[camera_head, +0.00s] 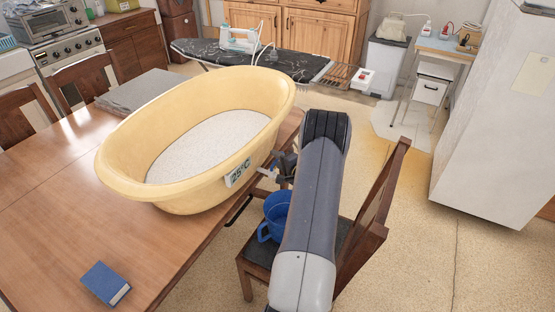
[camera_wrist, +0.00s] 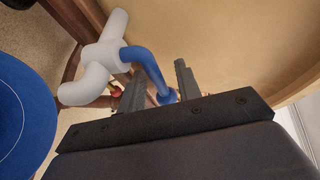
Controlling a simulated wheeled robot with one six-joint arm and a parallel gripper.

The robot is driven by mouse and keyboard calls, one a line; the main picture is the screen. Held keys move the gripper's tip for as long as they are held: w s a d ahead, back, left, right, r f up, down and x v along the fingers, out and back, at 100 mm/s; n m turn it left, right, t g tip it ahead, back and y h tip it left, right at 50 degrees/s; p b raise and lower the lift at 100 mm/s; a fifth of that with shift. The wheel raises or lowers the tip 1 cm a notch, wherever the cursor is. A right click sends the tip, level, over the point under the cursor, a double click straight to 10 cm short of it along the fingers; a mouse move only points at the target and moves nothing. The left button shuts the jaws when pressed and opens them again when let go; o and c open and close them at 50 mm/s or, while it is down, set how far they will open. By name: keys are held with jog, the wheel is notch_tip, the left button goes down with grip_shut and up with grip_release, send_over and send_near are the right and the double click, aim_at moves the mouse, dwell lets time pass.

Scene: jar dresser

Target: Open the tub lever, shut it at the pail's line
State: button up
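The yellow tub (camera_head: 150,185) stands on the table with a whitish surface inside. Its white tap (camera_wrist: 100,60) shows in the wrist view, with a blue lever (camera_wrist: 146,64) bent across towards my fingers. My gripper (camera_wrist: 163,88) is at the tap; its two dark fingers are apart, with the lever's end between them. I cannot tell whether they touch it. The blue pail (camera_head: 277,208) sits on the chair below the tap, partly behind my arm; its rim also shows in the wrist view (camera_wrist: 28,110). No stream shows from the spout.
A blue book (camera_head: 105,284) lies on the wooden table (camera_head: 60,215). The chair (camera_head: 372,215) stands right beside the table edge. An ironing board (camera_head: 290,62) is behind. The floor to the right is clear.

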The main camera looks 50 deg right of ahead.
jog(key=shift+c, duration=0.5)
grip_shut()
